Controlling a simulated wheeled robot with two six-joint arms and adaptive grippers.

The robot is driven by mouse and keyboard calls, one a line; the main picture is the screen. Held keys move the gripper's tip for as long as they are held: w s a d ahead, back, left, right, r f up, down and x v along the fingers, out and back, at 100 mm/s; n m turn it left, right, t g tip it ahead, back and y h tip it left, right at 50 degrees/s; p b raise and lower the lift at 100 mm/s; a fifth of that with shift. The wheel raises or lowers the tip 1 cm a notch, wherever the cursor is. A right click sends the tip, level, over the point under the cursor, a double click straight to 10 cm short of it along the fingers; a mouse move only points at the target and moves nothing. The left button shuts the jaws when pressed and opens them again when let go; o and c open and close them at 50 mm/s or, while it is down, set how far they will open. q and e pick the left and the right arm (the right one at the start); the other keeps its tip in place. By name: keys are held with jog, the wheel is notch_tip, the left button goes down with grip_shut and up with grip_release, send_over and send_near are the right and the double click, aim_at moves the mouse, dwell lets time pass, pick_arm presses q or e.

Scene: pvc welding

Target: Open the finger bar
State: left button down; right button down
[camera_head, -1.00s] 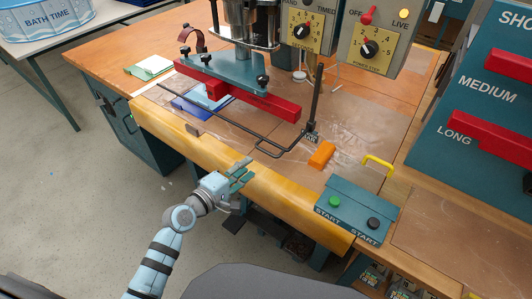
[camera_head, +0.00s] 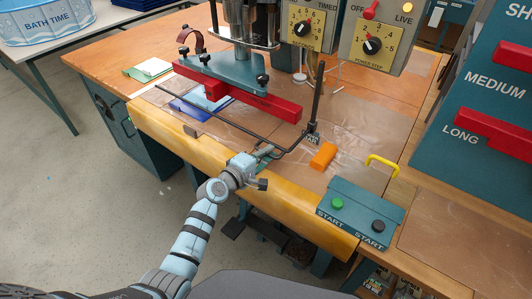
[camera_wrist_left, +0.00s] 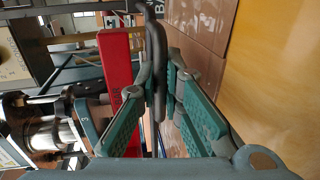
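The finger bar is a thin black rod (camera_head: 225,124) running across the front of the welding press, with a bent loop at its right end beside an upright post (camera_head: 317,95). My left gripper (camera_head: 267,151) is at the bent right part of the bar. In the left wrist view the bar (camera_wrist_left: 155,48) passes between the two spread teal fingers of my left gripper (camera_wrist_left: 158,85). The fingers look open, one on each side of it; I cannot tell whether either touches it. My right gripper is not in view.
Red electrode bar (camera_head: 262,102) and teal press plate (camera_head: 225,75) sit behind the bar. An orange block (camera_head: 323,156), a teal start-button box (camera_head: 358,213) and a yellow handle (camera_head: 382,163) are to the right. The rounded yellow table edge (camera_head: 180,142) lies in front.

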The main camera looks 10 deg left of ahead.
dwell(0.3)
pick_arm(q)
notch_tip(320, 180, up, 19)
jog(key=p, duration=1.8)
jog(key=c, duration=1.7)
grip_release()
jog(key=v, duration=1.2)
jog(key=shift+w+f, duration=0.1)
